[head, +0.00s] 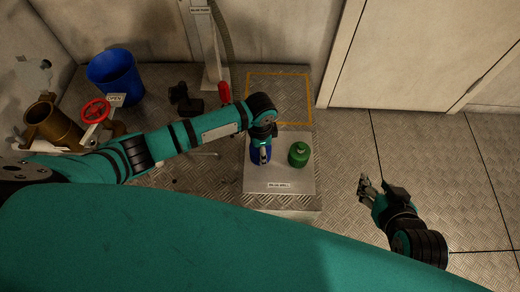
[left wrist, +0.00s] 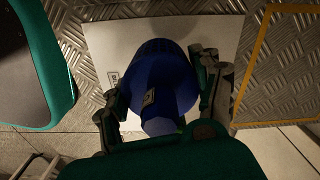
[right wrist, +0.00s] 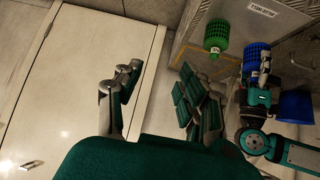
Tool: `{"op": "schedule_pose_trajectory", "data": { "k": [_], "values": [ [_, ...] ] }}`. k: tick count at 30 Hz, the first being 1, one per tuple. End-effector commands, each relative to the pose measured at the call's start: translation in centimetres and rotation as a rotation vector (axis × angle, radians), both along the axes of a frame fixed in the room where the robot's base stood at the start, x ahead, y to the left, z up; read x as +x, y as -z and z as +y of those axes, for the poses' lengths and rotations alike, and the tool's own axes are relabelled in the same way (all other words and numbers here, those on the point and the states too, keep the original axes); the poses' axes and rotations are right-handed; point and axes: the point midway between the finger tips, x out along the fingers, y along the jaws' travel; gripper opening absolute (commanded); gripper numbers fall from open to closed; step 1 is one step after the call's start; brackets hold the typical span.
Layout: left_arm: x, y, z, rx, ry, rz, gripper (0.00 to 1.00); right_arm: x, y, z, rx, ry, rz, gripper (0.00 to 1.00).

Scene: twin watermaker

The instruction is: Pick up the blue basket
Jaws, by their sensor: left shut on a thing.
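The small blue basket (head: 255,155) stands on the light grey box top, partly hidden under my left gripper (head: 264,147). In the left wrist view the blue basket (left wrist: 165,75) sits between the two fingers, which are shut on its sides; a small label shows on it. The right wrist view shows the blue basket (right wrist: 256,55) beside the green one, partly covered by the left gripper. I cannot tell whether it is lifted off the surface. My right gripper (head: 366,186) is open and empty above the floor, right of the box; its spread fingers show in the right wrist view (right wrist: 155,90).
A green basket (head: 299,154) stands right of the blue one on the box (head: 285,187). A large blue bucket (head: 115,75) and a red valve wheel (head: 96,111) are at the left. Yellow lines mark a floor area (head: 280,92) behind the box. The floor at right is clear.

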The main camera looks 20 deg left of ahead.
Motion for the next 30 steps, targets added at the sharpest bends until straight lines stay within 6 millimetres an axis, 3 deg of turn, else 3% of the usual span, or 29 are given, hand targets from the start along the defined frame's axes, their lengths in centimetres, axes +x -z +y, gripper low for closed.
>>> {"op": "schedule_pose_trajectory", "data": {
  "k": [1,6,10,16,18,30],
  "values": [
    [-1.6,-0.2,-0.8,-0.003,0.007,0.009,0.31,-1.4,0.5,-0.5,-0.017,0.007,0.079,0.4],
    [-4.7,-0.5,-2.4,-0.003,0.006,0.009,0.31,-6.6,2.7,-2.2,-0.076,0.028,0.352,0.4],
    [-8.0,-0.9,-4.1,-0.005,0.007,0.01,0.31,-10.0,2.8,-3.2,-0.107,0.04,0.509,0.4],
    [-11.9,-1.2,-6.1,-0.004,0.005,0.008,0.31,-9.7,1.7,-3.1,-0.104,0.039,0.498,0.4],
    [-12.8,-1.2,-6.6,-0.003,0.004,0.007,0.31,-9.5,2.1,-3.1,-0.104,0.039,0.502,0.4],
    [-14.2,-1.2,-7.3,-0.001,0.003,0.005,0.31,-9.1,3.1,-3.0,-0.104,0.037,0.503,0.4]
  ]
}}
